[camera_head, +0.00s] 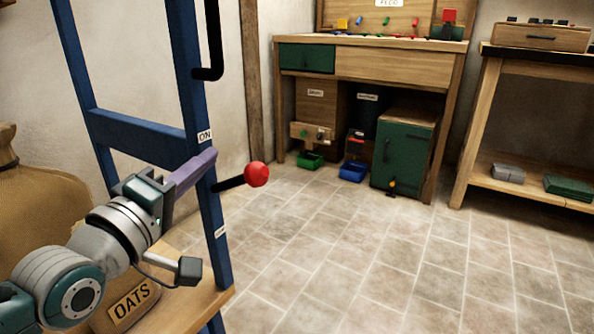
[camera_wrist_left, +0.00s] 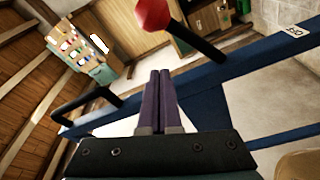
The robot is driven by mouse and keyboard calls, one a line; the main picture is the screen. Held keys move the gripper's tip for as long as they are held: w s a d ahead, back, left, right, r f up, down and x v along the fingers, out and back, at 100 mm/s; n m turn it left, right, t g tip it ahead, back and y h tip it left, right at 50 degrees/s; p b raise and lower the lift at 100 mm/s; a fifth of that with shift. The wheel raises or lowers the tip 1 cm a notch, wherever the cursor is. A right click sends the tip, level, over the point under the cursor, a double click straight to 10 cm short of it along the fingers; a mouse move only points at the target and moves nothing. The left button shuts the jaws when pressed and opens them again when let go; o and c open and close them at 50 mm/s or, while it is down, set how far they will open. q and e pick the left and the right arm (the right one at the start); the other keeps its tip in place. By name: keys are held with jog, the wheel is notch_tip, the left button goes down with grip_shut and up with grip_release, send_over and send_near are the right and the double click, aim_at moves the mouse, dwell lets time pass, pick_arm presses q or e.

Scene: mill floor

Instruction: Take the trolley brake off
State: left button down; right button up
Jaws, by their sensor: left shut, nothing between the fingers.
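The trolley (camera_head: 140,135) has a blue frame and a wooden deck at the left of the head view. Its brake lever (camera_head: 231,183) is a black rod with a red knob (camera_head: 256,174), sticking out from the front post and tilted slightly up. An ON label (camera_head: 205,136) is above the lever; a lower label (camera_head: 220,232) is too small to read. My left gripper (camera_head: 213,154) is shut and empty, its purple fingers beside the post, just above and left of the knob. The left wrist view shows the knob (camera_wrist_left: 154,14) beyond the fingertips (camera_wrist_left: 160,74), apart from them. My right gripper is out of view.
A sack marked OATS (camera_head: 130,302) and a larger sack (camera_head: 42,200) are at the trolley. A wooden workbench (camera_head: 400,62) with a green cabinet (camera_head: 402,155) stands behind. The tiled floor (camera_head: 400,265) to the right is clear.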

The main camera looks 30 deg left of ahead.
aim_at(236, 181)
pick_arm(q)
jog(key=w+d, duration=0.1)
jog(key=w+d+f+b, duration=0.1)
jog(key=d, duration=0.1)
jog(key=shift+w+d+f+b, duration=0.1)
jog(key=shift+w+f+b, duration=0.1)
jog(key=shift+w+b, duration=0.1)
jog(key=shift+d+f+m, duration=0.15)
jog(key=shift+f+m, duration=0.05)
jog(key=shift+m, duration=0.1)
